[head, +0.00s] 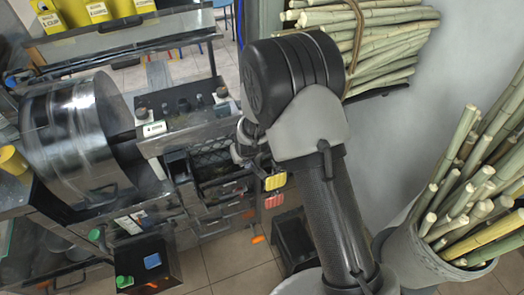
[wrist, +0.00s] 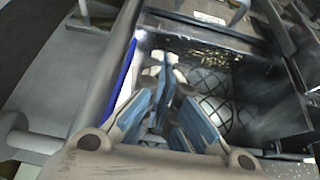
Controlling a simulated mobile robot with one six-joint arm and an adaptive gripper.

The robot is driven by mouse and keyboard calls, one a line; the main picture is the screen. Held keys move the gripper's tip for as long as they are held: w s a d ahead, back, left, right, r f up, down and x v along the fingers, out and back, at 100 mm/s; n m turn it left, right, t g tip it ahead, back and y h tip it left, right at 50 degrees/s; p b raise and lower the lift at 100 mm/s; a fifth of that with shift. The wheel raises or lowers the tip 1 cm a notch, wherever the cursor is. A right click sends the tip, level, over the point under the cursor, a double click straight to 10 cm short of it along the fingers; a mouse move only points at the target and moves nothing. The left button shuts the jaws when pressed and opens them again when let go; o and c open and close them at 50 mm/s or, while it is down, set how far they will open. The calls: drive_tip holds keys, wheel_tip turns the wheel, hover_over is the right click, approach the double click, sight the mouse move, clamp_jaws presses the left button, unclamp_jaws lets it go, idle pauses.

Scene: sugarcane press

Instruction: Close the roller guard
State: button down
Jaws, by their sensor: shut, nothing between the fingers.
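The press opening (head: 212,158) shows in the head view below the control panel, with dark crosshatched metal inside. In the wrist view a diamond-patterned roller (wrist: 212,108) is exposed in this opening. I cannot clearly tell which part is the roller guard; a dark panel (wrist: 285,105) stands right of the roller, and a thin blue edge (wrist: 121,80) runs along the left. My gripper (wrist: 162,75) is shut and empty, its blue-grey fingers pointing into the view over the opening, left of the roller. Contact cannot be told. In the head view the arm hides most of the gripper.
A control panel with several dark knobs (head: 185,110) stands above the opening. A large shiny metal drum (head: 70,140) is at left. Yellow containers (head: 98,10) line the shelf. A bin of cane (head: 425,240) stands at right. Red and yellow tags (head: 275,182) hang beside the press.

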drive_tip(key=shift+w+a+f+b, duration=0.25)
drive_tip(key=shift+a+f+b, duration=0.1)
drive_tip(key=shift+a+f, duration=0.05)
drive_tip(key=shift+w, duration=0.1)
idle(0.4)
